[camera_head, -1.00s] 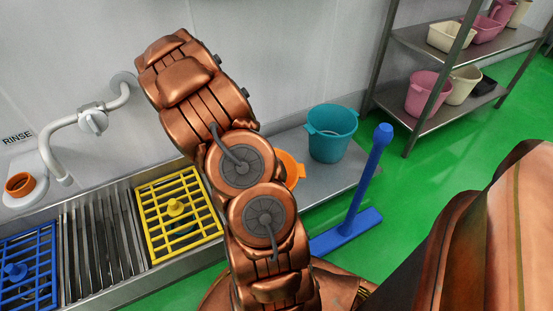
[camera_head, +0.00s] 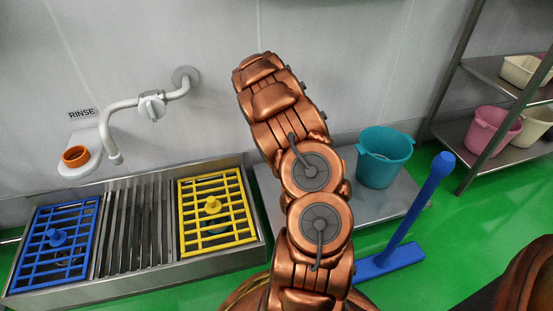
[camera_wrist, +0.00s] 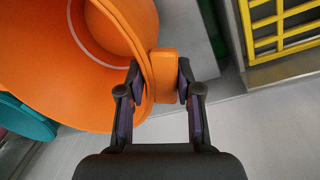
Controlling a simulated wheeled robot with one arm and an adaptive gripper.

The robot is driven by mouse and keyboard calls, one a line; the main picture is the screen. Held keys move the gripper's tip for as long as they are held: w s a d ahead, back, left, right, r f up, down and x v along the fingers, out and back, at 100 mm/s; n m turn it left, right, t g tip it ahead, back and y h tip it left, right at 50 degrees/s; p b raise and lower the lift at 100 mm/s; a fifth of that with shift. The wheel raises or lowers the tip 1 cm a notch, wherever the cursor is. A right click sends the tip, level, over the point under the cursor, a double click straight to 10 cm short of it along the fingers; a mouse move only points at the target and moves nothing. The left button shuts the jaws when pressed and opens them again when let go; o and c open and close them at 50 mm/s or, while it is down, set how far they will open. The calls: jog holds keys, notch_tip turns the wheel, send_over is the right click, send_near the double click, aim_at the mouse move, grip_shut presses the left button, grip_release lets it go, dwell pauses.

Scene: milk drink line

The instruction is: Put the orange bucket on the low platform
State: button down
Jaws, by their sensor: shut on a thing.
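The orange bucket (camera_wrist: 80,50) fills the upper left of the wrist view, its open mouth showing. My gripper (camera_wrist: 160,82) is shut on the orange tab at the bucket's rim, one finger on each side. In the head view my arm hides the gripper and nearly all of the bucket; only a thin orange sliver shows beside the arm. The low platform (camera_head: 385,208) is a grey metal surface right of the sink; it also shows in the wrist view (camera_wrist: 275,125). I cannot tell whether the bucket's base touches it.
A teal bucket (camera_head: 384,157) stands on the platform; its edge shows in the wrist view (camera_wrist: 25,118). A blue squeegee (camera_head: 405,235) stands in front. The rinse sink has a yellow grid (camera_head: 216,212) and a blue grid (camera_head: 54,243). A shelf (camera_head: 497,75) stands right.

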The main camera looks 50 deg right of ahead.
jog(key=shift+w+d+f+b, duration=0.1)
jog(key=shift+w+d+b, duration=0.2)
jog(key=shift+w+d, duration=0.4)
jog(key=shift+w+d+f+b, duration=0.1)
jog(key=shift+w+d+b, duration=0.3)
jog(key=shift+d, duration=0.45)
jog(key=shift+w, duration=0.15)
notch_tip(320, 180, down, 4)
jog(key=shift+w+d+r+b, duration=0.15)
jog(key=shift+r+b, duration=0.1)
jog(key=shift+b, duration=0.75)
jog(key=c, duration=0.8)
grip_release()
jog(key=shift+o, duration=0.2)
